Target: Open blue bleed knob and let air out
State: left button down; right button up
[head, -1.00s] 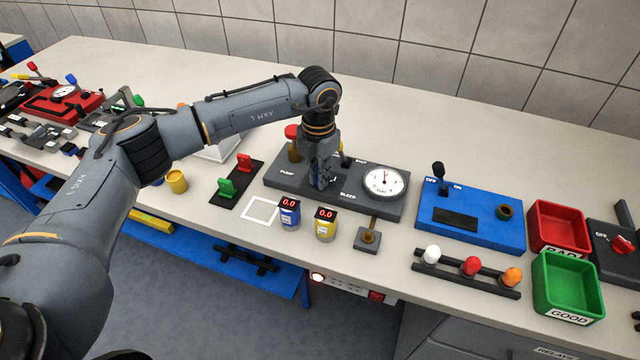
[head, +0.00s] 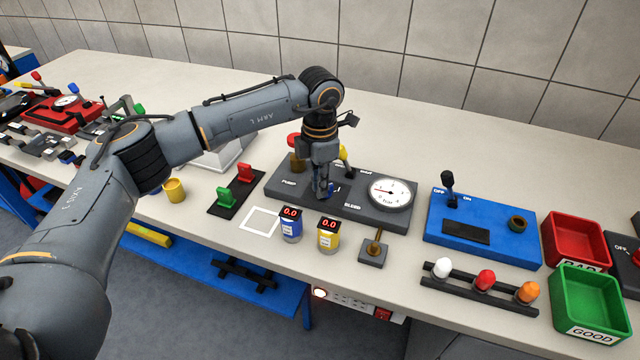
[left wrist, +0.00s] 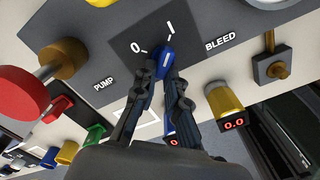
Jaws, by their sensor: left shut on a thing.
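The blue bleed knob (left wrist: 165,60) sits on the grey jack panel (head: 285,180), beside the BLEED label. In the left wrist view its white line points roughly toward the "I" mark, away from "0". My left gripper (left wrist: 161,76) has its fingers on both sides of the knob and is shut on it. In the head view this gripper (head: 324,190) reaches down onto the panel and hides most of the knob. The white round gauge (head: 391,193) is on the right of the panel, its red needle pointing left. My right gripper is in neither view.
A red-topped pump knob (left wrist: 22,95) and a yellow-handled lever (head: 345,156) stand close to my left gripper. Blue (head: 291,228) and yellow (head: 327,236) counters reading 0.0 stand in front of the panel. A blue switch box (head: 480,236) is to the right.

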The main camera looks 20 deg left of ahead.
pick_arm(q)
jog(key=shift+r, duration=0.1)
jog(key=c, duration=1.4)
grip_release()
notch_tip(320, 180, up, 12)
jog(key=shift+f, duration=0.1)
